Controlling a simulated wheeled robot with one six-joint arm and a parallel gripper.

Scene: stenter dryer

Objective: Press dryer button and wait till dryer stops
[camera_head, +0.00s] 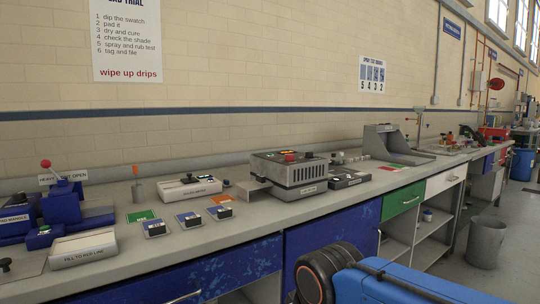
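The dryer (302,186) appears to be the grey box-shaped machine on the workbench, right of the picture's middle. A red button (290,157) sits on its top panel, with small green and orange lights next to it. Its front label is too small to read. A metal ledge (255,185) sticks out at its left side. My gripper is not in view. Only a blue and black part of my arm shows at the bottom, in front of the bench and below the dryer.
The grey bench (110,245) runs along the brick wall. Left of the dryer stand a white box-like device (190,187), small labelled swatch blocks (188,219) and a blue machine with a red-knobbed lever (64,205). A grey bin (486,243) stands on the floor at right.

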